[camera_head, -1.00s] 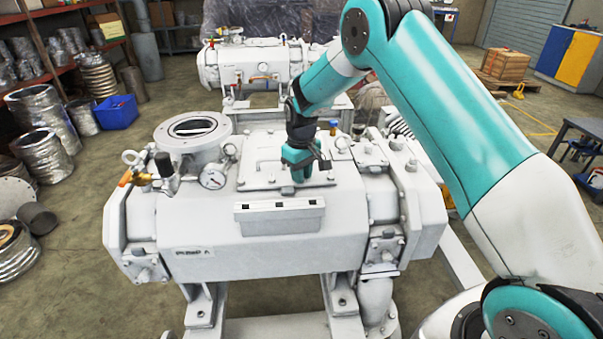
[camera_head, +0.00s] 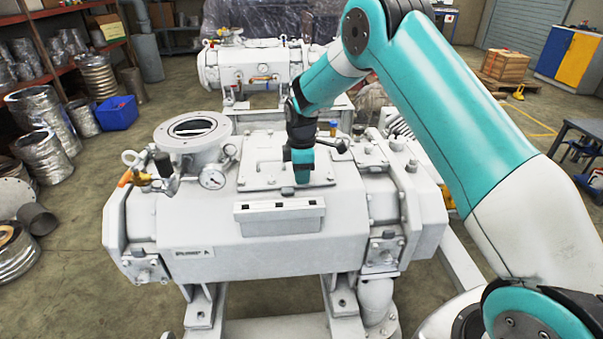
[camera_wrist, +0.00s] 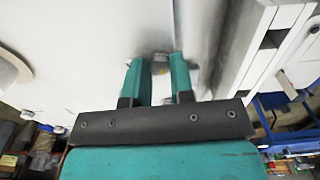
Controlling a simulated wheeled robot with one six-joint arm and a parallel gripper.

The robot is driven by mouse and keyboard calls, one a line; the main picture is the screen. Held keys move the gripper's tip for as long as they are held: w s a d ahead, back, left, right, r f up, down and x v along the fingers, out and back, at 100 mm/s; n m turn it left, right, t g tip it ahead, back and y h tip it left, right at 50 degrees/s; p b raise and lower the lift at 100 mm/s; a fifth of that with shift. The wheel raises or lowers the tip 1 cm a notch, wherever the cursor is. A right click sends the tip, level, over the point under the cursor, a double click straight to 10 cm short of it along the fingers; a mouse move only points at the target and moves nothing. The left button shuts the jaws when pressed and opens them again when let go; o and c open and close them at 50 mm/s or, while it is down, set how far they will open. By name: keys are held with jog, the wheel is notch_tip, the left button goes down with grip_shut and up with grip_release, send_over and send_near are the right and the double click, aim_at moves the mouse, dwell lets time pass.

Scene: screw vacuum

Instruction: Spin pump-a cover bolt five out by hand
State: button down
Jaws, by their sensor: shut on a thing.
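Pump A (camera_head: 250,250) is the near white machine, with a "PUMP A" plate on its front. Its flat cover plate (camera_head: 262,170) lies on top. My gripper (camera_head: 302,182) points down at the right part of this cover. In the wrist view my two teal fingertips (camera_wrist: 159,70) are closed around a small grey bolt head (camera_wrist: 160,58) at the cover. The bolt's shank and seat are hidden, so I cannot tell how far out it stands.
A round open port (camera_head: 193,128) and a pressure gauge (camera_head: 213,177) stand left of the cover. A slotted white box (camera_head: 280,217) sits in front of it. A second pump (camera_head: 255,65) is behind. A blue bin (camera_head: 117,113) is on the floor at left.

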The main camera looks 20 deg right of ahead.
jog(key=n, duration=0.5)
jog(key=shift+s+f, duration=0.15)
jog(key=shift+f, duration=0.1)
dwell(0.5)
jog(key=c, duration=1)
grip_release()
jog(key=shift+r, duration=0.1)
jog(key=shift+r, duration=0.15)
jog(key=shift+r, duration=0.35)
notch_tip(320, 180, up, 16)
jog(key=shift+r+b, duration=0.25)
jog(key=shift+b, duration=0.65)
